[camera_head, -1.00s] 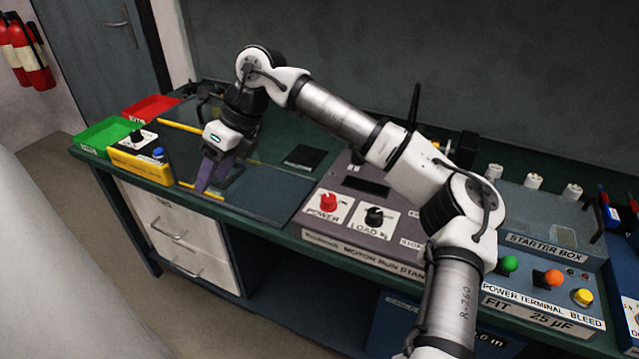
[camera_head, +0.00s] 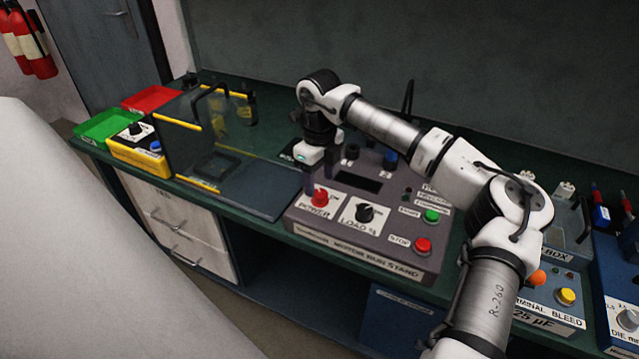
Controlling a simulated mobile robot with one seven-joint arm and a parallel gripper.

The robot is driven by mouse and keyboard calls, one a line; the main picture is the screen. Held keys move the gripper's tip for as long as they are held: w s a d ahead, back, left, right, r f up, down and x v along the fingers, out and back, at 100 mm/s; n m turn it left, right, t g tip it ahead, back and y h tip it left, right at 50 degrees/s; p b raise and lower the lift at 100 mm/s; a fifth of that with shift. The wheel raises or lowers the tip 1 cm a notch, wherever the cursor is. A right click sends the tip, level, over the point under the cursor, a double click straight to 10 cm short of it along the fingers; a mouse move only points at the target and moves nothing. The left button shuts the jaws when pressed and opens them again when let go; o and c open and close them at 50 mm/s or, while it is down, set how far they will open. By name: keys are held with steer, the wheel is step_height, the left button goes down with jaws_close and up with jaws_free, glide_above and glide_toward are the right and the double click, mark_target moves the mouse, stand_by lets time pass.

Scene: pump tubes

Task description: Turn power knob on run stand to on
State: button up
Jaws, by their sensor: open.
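The motor run stand (camera_head: 345,247) is a grey sloped box on the green bench. Its red POWER knob (camera_head: 320,197) sits at the left of its front panel, beside a black LOAD knob (camera_head: 364,212). My gripper (camera_head: 316,180) is open and points down just above and behind the red knob. One dark finger is close to the knob; I cannot tell whether it touches. The other finger is partly hidden. The knob's pointer direction is too small to read.
A clear guarded enclosure (camera_head: 207,150) with yellow edges stands left of the run stand. Green (camera_head: 108,126) and red (camera_head: 152,99) trays lie at the far left. A green button (camera_head: 431,215) and a red STOP button (camera_head: 423,245) are on the stand's right side. My forearm spans the bench at right.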

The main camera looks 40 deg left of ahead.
mark_target(319, 192)
steer(key=shift+f, duration=1.65)
steer(key=c, duration=1)
